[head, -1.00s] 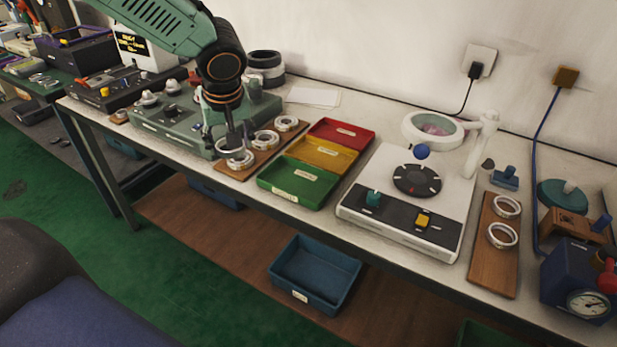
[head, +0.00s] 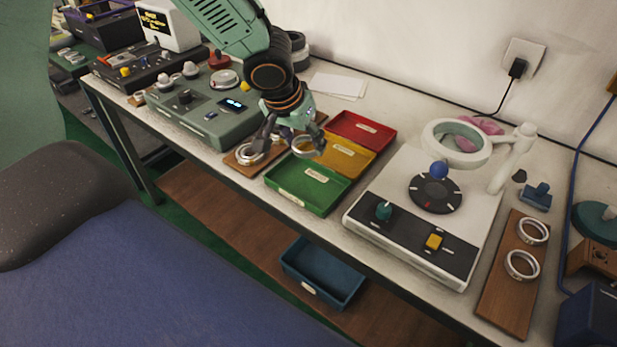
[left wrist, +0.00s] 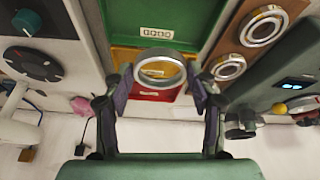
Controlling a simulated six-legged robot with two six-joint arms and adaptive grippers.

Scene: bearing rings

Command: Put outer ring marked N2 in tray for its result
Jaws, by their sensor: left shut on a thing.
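My left gripper (head: 292,147) is shut on a silver ring (head: 305,147), which also shows between the fingers in the left wrist view (left wrist: 160,68). I cannot read a mark on it. It is held above the trays, near the board's edge; in the left wrist view it overlaps the yellow and red trays. The green tray (head: 300,205), yellow tray (head: 345,158) and red tray (head: 372,135) stand in a row and look empty; their labels are too small to read. Other rings (left wrist: 264,25) lie on the wooden board (head: 238,163). My right gripper is not in view.
A green-grey device (head: 205,125) stands left of the board. Right of the trays is a white inspection station (head: 470,215) with a magnifier (head: 456,143). A second board (head: 500,295) holds two rings (head: 522,265). A blue bin (head: 320,275) sits below the bench.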

